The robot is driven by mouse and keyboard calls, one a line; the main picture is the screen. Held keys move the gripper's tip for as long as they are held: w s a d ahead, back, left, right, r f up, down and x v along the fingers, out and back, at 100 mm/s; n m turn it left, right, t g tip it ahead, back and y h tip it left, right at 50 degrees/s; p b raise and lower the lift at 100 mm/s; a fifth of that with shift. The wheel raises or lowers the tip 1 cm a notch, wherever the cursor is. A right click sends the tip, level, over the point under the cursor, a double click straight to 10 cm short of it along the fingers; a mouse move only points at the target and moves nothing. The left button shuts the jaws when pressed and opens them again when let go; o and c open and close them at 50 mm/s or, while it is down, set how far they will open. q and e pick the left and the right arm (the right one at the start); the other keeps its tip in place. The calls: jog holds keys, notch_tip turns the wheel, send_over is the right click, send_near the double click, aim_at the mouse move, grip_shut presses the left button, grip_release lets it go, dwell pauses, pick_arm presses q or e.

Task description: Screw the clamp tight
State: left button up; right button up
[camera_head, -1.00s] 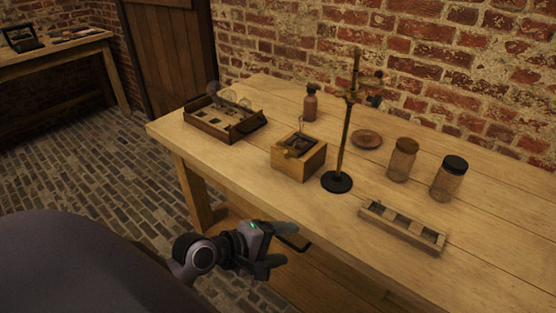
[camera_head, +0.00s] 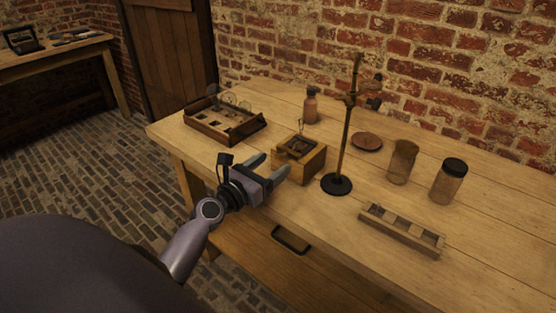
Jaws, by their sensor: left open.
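A dark metal stand with a round black base (camera_head: 337,184) and an upright rod (camera_head: 345,135) stands on the table. A small clamp (camera_head: 351,98) sits high on the rod, with a dark piece (camera_head: 375,103) beside it to the right. I cannot tell whether the clamp's screw is tight. My left gripper (camera_head: 274,166) is open and empty over the table's front edge, left of the stand and in front of a wooden box (camera_head: 305,168). It is apart from the clamp and lower in the picture. My right gripper is not in view.
A wooden tray with glassware (camera_head: 222,133) stands at the left of the table (camera_head: 480,240). A brown bottle (camera_head: 311,106), a round dish (camera_head: 367,142), two jars (camera_head: 401,164) (camera_head: 449,182) and a slotted wooden rack (camera_head: 402,231) surround the stand. A brick wall is behind.

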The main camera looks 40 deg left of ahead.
aim_at(283, 157)
pick_arm(q)
jog(key=shift+w+d, duration=0.2)
jog(key=shift+w, duration=1.45)
jog(key=c, duration=1.1)
jog(key=shift+o, duration=0.2)
jog(key=shift+m, duration=0.3)
